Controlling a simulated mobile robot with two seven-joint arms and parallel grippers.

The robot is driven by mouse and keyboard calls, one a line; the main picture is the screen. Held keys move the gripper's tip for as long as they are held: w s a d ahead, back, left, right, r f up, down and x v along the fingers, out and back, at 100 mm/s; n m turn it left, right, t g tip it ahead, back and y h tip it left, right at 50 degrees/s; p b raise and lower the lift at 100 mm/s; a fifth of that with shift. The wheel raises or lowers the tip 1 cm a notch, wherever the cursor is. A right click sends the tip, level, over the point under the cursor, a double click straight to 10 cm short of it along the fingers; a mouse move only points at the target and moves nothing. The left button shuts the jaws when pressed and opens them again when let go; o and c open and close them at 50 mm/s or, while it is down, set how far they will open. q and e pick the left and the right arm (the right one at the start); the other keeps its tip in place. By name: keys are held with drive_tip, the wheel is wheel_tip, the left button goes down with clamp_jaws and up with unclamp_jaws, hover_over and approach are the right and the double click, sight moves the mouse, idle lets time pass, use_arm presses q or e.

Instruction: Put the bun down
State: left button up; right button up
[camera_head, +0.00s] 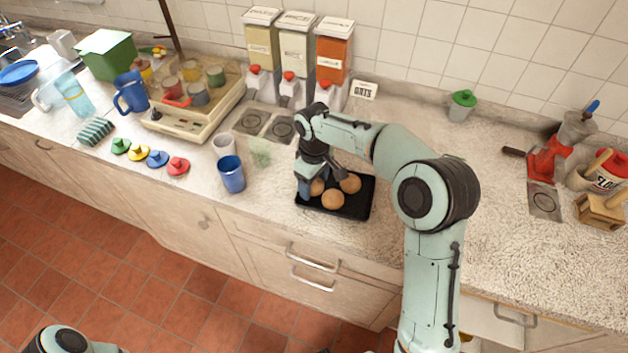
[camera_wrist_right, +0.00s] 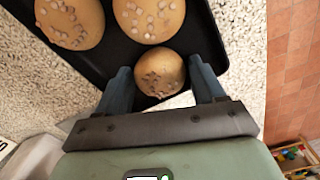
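A black tray (camera_head: 357,207) on the counter holds round golden buns. Two buns (camera_head: 350,183) (camera_head: 333,198) lie clear of my right gripper (camera_head: 308,188), which points down at the tray's left part. In the right wrist view a smaller-looking bun (camera_wrist_right: 160,72) with pale bits on top sits between the two blue fingers of the right gripper (camera_wrist_right: 162,78), which appear to touch it on both sides. This bun is in or just over the tray (camera_wrist_right: 118,52), near its edge; I cannot tell if it rests on it. My left gripper is out of view.
Left of the tray stand a blue cup (camera_head: 231,175), a white cup (camera_head: 223,144) and a greenish glass (camera_head: 260,152). Dispensers (camera_head: 296,56) stand at the wall behind. The counter (camera_head: 440,140) right of the tray is mostly clear. My right arm covers part of it.

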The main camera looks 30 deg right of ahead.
drive_tip(key=shift+r, duration=0.15)
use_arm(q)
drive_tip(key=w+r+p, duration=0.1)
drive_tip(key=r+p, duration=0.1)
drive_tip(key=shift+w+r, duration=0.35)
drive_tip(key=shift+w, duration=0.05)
use_arm(e)
wheel_tip(320, 180, up, 12)
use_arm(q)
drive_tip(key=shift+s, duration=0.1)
